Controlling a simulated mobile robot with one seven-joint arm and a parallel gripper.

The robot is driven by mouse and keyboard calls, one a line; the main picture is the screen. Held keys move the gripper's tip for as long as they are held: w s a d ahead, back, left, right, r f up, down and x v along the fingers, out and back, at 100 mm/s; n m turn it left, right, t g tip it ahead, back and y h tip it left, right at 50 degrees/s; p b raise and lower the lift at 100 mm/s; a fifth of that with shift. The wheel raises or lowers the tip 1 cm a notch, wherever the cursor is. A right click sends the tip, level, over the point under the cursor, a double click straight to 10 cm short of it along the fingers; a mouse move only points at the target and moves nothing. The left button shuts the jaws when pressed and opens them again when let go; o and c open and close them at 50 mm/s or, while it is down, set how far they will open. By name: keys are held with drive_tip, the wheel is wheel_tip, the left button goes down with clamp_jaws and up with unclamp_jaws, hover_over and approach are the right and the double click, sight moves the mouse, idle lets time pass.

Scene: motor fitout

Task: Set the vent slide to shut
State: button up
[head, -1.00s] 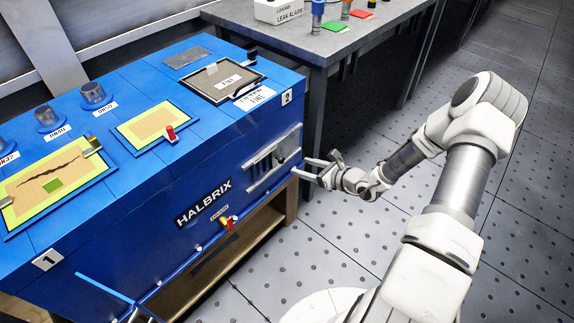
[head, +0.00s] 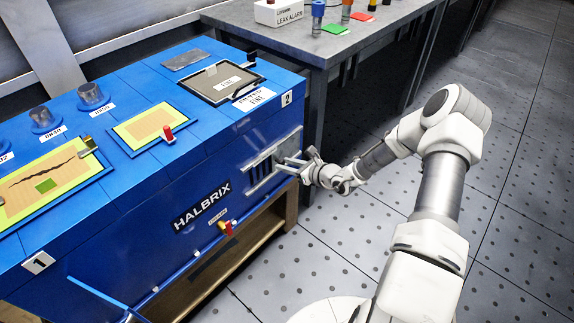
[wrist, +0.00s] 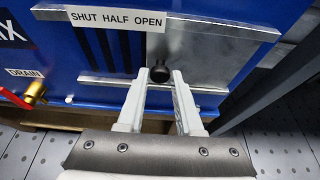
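The vent slide is a metal plate (wrist: 205,58) on the blue cabinet's front, with a dark round knob (wrist: 159,74). In the wrist view the plate stands at the right, under the OPEN end of the label "SHUT HALF OPEN" (wrist: 115,18). Dark vent slots (wrist: 95,45) are uncovered to its left. My gripper (wrist: 163,77) is open, its two fingertips close to the left and right of the knob. I cannot tell whether they touch it. In the head view my gripper (head: 283,164) is at the right end of the vent (head: 262,164), hiding the knob.
A red-handled drain valve (wrist: 35,93) sticks out to the lower left of the vent. The floor to the right is clear.

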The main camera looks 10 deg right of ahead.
clamp_jaws()
idle(1.1)
